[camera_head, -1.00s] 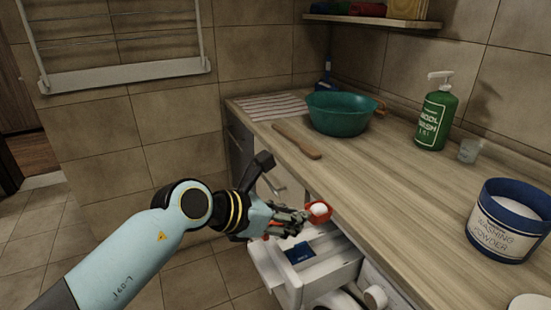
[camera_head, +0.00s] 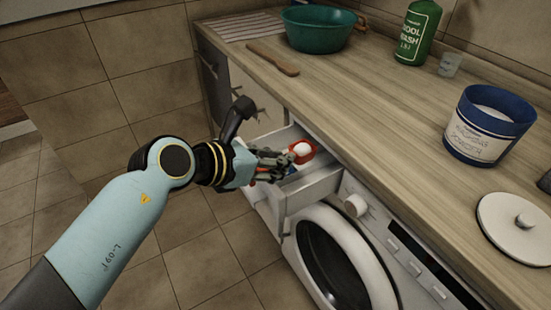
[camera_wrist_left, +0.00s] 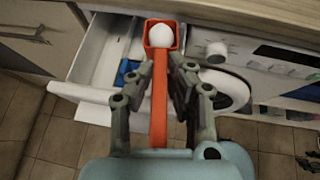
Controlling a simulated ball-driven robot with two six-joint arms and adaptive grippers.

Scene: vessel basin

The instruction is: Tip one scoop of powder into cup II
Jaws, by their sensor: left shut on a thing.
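My left gripper (camera_head: 284,160) is shut on the handle of a red scoop (camera_wrist_left: 159,100). The scoop's square bowl (camera_head: 302,151) points away from the gripper and holds a rounded heap of white powder (camera_wrist_left: 160,36). It looks level and hangs above the open white detergent drawer (camera_head: 312,187) of the washing machine. In the left wrist view the drawer (camera_wrist_left: 84,95) lies below and mostly left of the scoop, with a blue part (camera_wrist_left: 128,70) inside. The scoop and fingers hide part of the drawer, and I cannot read which cup is II. My right gripper is out of view.
The washing machine (camera_head: 380,232) has a round door and a knob (camera_head: 356,206) right of the drawer. On the wooden counter (camera_head: 370,110) stand a washing powder tub (camera_head: 478,140), a round white lid (camera_head: 515,226), a green bottle (camera_head: 417,35), a glass (camera_head: 450,64) and a green basin (camera_head: 312,35).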

